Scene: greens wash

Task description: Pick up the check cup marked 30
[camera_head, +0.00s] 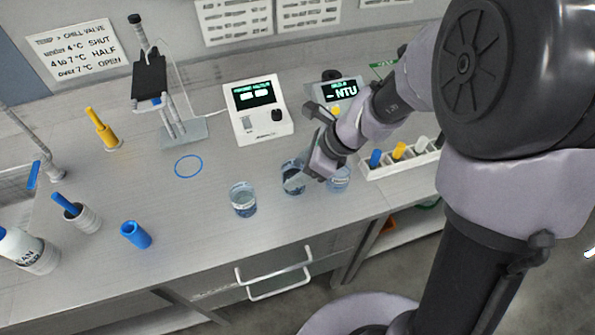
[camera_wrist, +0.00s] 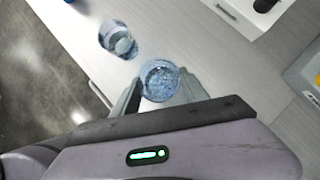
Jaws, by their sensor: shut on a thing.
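Three clear check cups with bluish contents stand in a row near the bench's front edge in the head view: a left cup (camera_head: 243,200), a middle cup (camera_head: 292,180) and a right cup (camera_head: 338,180) partly behind my gripper. My gripper (camera_head: 306,172) is shut on the middle cup, which shows between the two fingers in the wrist view (camera_wrist: 160,81). The left cup shows beyond it (camera_wrist: 116,38). I cannot read a number on any cup. I cannot tell whether the held cup touches the bench.
A white meter (camera_head: 260,112) and an NTU meter (camera_head: 340,92) stand behind. A rack (camera_head: 375,170) with coloured pieces is at the right. A blue ring (camera_head: 188,166) marks clear bench. A blue cup (camera_head: 136,235) stands at the left front.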

